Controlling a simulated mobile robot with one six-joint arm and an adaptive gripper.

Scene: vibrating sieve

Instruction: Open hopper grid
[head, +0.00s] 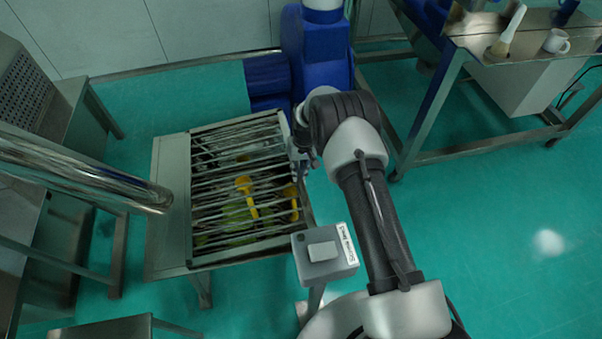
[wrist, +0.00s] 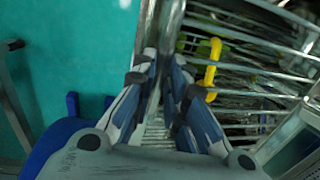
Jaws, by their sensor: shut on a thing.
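The hopper grid (head: 222,181) is a metal frame with several parallel bars, left of centre in the head view. It lies over the hopper (head: 171,215); I cannot tell whether it is lifted at all. My gripper (head: 304,160) is at the grid's right edge, near the far corner. In the wrist view my gripper (wrist: 163,80) has its two fingers on either side of the grid's metal edge rail (wrist: 168,35) and is shut on it. The fingers and arm hide part of that edge. Yellow and green items show below the bars.
A blue machine (head: 322,55) stands just behind the hopper. A grey control box (head: 323,254) is at its front right corner. A shiny pipe (head: 85,170) reaches in from the left. A metal table (head: 500,62) stands at the right. Green floor is clear at lower right.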

